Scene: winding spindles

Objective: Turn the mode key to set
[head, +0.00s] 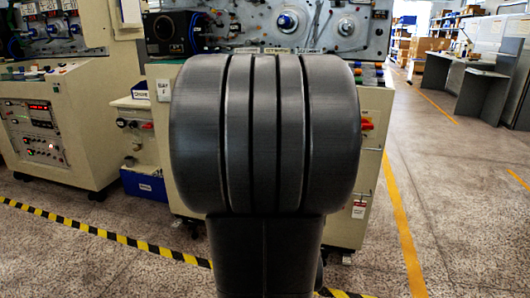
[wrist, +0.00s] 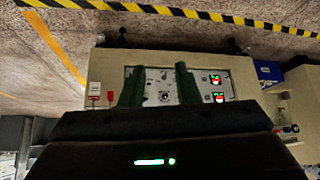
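In the wrist view, which looks upside down, the two dark green fingers of my gripper (wrist: 158,72) stand apart with nothing between them. Behind them is the pale control panel (wrist: 150,76) on the front of a beige machine. A small round dark switch with a pale surround (wrist: 165,97) shows between the fingers, some distance beyond them. It may be the mode key; its markings and position are too small to read. In the head view my own arm covers the middle of the machine, so the panel and my gripper are hidden there.
The beige winding machine (head: 348,215) carries a red and yellow switch (head: 367,124) at its right. Another machine (head: 60,135) stands left, with a blue bin (head: 150,186) between. Black and yellow tape (head: 95,230) crosses the floor in front.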

